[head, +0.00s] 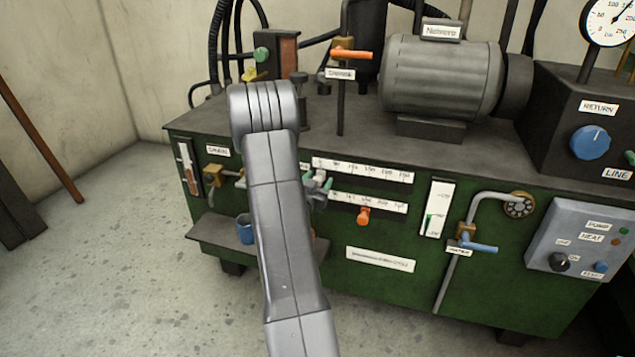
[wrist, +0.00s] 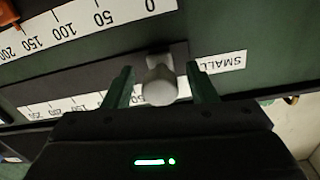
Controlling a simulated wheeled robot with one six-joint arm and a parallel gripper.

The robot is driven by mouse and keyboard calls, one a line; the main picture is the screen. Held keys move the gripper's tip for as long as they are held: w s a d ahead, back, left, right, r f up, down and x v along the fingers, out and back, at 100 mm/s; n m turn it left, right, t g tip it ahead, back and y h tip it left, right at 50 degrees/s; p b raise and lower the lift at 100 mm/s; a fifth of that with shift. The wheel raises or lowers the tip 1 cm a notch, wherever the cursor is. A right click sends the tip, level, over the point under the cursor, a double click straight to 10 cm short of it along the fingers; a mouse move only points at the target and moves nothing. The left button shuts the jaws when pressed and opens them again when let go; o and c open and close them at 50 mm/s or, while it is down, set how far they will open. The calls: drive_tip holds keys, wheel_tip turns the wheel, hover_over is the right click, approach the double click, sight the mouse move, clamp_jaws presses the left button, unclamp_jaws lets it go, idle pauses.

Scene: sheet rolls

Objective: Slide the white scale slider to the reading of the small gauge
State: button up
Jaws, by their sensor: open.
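The white slider knob (wrist: 159,82) sits on a dark slot near the zero end of its scale (wrist: 65,106), beside a label reading SMALL (wrist: 222,63). My gripper (wrist: 161,78) is open, with one green finger on each side of the knob and a gap to both. In the head view my gripper (head: 318,187) is at the left end of the upper scale strip (head: 365,170); the white slider cannot be made out there. A round gauge (head: 607,22) is cut off at the top right, its needle pointing up and right; I cannot tell whether it is the small one.
An orange slider (head: 364,216) sits below the lower scale strip (head: 368,200). A blue-handled valve (head: 477,243) and pipe stand to the right. A blue cup (head: 245,229) stands on a low shelf at the left. A grey motor (head: 440,78) is on the bench top.

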drive_tip(key=shift+c, duration=0.2)
clamp_jaws()
drive_tip(key=s+d+b, duration=0.1)
drive_tip(key=d, duration=0.2)
drive_tip(key=s+d+b, duration=0.1)
drive_tip(key=d+b, duration=0.1)
drive_tip(key=d, duration=0.1)
drive_tip(key=s+d+b, duration=0.1)
drive_tip(key=d, duration=0.2)
drive_tip(key=shift+d, duration=0.1)
drive_tip(key=shift+o, duration=0.2)
unclamp_jaws()
